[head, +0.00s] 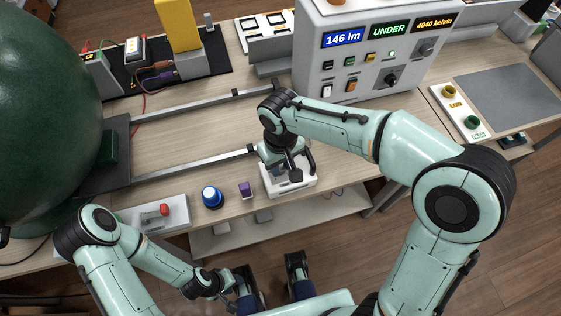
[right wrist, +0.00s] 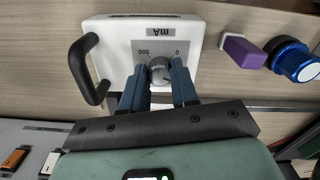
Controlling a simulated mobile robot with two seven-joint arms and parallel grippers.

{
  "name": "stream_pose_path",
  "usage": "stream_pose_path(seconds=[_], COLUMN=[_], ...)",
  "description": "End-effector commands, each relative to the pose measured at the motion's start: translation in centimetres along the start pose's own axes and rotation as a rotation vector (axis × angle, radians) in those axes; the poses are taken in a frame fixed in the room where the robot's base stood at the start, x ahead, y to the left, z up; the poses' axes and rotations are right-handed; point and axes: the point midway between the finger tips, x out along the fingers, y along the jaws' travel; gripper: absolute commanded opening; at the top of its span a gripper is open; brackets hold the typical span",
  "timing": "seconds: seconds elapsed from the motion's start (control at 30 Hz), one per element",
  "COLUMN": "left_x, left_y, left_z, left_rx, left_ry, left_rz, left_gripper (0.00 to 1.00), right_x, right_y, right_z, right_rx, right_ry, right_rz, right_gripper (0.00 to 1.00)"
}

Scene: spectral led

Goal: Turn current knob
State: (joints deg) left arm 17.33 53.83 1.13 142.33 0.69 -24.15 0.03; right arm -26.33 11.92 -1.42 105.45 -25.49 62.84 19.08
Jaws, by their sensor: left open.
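The current knob (right wrist: 159,71) is a small grey round knob on a white box (right wrist: 115,40) marked mA, with 500 and 0 beside the knob. The box also shows in the head view (head: 301,187), near the bench's front edge, where my right gripper (head: 291,167) is over it and hides the knob. In the right wrist view the two blue fingers of my right gripper (right wrist: 159,82) stand on either side of the knob. I cannot tell whether they press on it. My left gripper (head: 272,285) is open and empty, low in front of the bench.
The instrument panel (head: 345,58) behind reads 146 lm, UNDER and 4040 kelvin. A large green sphere (head: 45,110) fills the left. Metal rails (head: 195,163) cross the bench.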

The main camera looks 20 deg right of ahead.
Motion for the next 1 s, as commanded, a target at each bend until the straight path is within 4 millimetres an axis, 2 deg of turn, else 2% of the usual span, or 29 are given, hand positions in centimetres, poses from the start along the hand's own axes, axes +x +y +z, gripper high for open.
stream_pose_path(seconds=[0.5, 0.53, 0.6, 0.87, 1.0], left_x=[-0.45, -0.45, -0.45, -0.46, -0.61], left_y=[0.03, 0.03, 0.03, 0.04, 0.08], left_z=[0.31, 0.31, 0.30, 0.30, 0.36], left_rx=[-0.001, -0.001, -0.001, -0.001, -0.001], left_ry=[-0.009, -0.009, -0.009, -0.009, -0.010], left_rz=[-0.002, -0.002, -0.002, -0.002, -0.002], left_gripper=[0.43, 0.43, 0.43, 0.43, 0.43], right_x=[-0.06, -0.06, -0.06, -0.06, -0.78], right_y=[-0.02, -0.02, -0.02, -0.02, -0.02], right_z=[-0.02, -0.02, -0.02, -0.01, -0.06], right_rx=[0.078, 0.078, 0.078, 0.077, 0.077], right_ry=[0.001, 0.001, 0.001, 0.001, 0.003], right_rz=[0.000, 0.000, 0.000, 0.000, 0.000], right_gripper=[0.00, 0.32, 0.55, 0.55, 0.55])
